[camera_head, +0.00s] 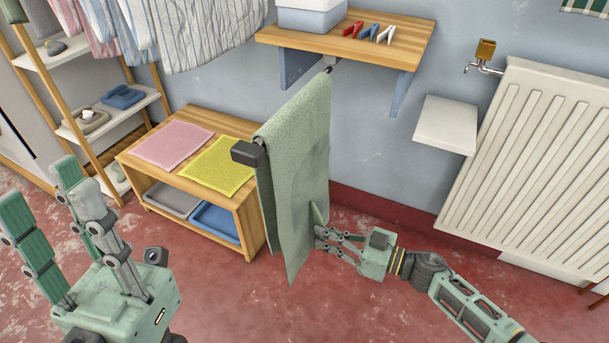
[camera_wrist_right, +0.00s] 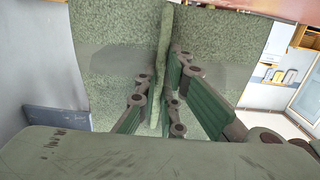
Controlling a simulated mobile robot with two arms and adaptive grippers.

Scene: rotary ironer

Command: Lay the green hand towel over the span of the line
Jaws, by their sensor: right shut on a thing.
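The green hand towel (camera_head: 295,135) hangs draped over the line, with a long fall on each side. The towel hides most of the line; its dark near end block (camera_head: 247,154) and the far end at the wall bracket (camera_head: 329,67) show. My right gripper (camera_head: 318,230) is shut on the towel's lower right edge. In the right wrist view a fold of the towel (camera_wrist_right: 164,60) stands between my right gripper's fingers (camera_wrist_right: 165,95). My left gripper (camera_head: 45,185) is open and empty, left of the towel and apart from it.
A low wooden bench (camera_head: 245,205) with a pink cloth (camera_head: 173,145) and a yellow cloth (camera_head: 222,165) stands behind the towel. A wall shelf (camera_head: 405,45) holds several clips (camera_head: 368,31). A radiator (camera_head: 530,150) is at right. Red floor is free in front.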

